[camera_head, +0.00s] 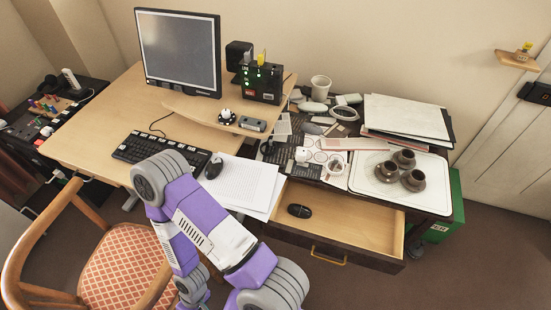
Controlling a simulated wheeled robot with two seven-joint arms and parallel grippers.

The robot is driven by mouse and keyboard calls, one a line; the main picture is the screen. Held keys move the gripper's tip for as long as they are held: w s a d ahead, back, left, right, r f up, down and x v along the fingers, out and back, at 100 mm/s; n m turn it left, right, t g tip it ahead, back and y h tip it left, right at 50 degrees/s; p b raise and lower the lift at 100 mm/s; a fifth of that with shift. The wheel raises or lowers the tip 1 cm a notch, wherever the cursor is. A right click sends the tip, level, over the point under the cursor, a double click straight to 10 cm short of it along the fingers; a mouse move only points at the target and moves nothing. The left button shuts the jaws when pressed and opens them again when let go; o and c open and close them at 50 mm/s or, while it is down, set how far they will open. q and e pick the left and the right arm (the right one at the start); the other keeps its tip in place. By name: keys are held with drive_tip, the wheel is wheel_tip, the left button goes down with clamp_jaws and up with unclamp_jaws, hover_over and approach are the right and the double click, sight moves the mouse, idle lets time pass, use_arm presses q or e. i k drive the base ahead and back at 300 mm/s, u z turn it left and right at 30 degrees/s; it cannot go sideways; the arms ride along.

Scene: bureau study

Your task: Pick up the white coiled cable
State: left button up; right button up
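A pale ring-shaped thing (345,113) lies among clutter at the back of the dark desk on the right. It may be the white coiled cable, but it is too small to tell. Another small round, pale item (335,164) lies farther forward, left of the tray, and its kind is also unclear. A purple and grey arm of mine rises from the bottom centre, in front of the desks. It hides part of the wooden desk's front edge. Neither of my grippers shows in the head view.
An open drawer (340,222) with a black mouse (299,211) juts from the dark desk. Brown cups stand on a white tray (431,202). The wooden desk (105,118) holds a monitor (180,48) and keyboard (160,151). A chair (125,270) stands at lower left.

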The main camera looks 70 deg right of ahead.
sight(336, 160)
drive_tip(key=u, duration=0.4)
drive_tip(key=k, duration=1.65)
drive_tip(key=z, duration=0.35)
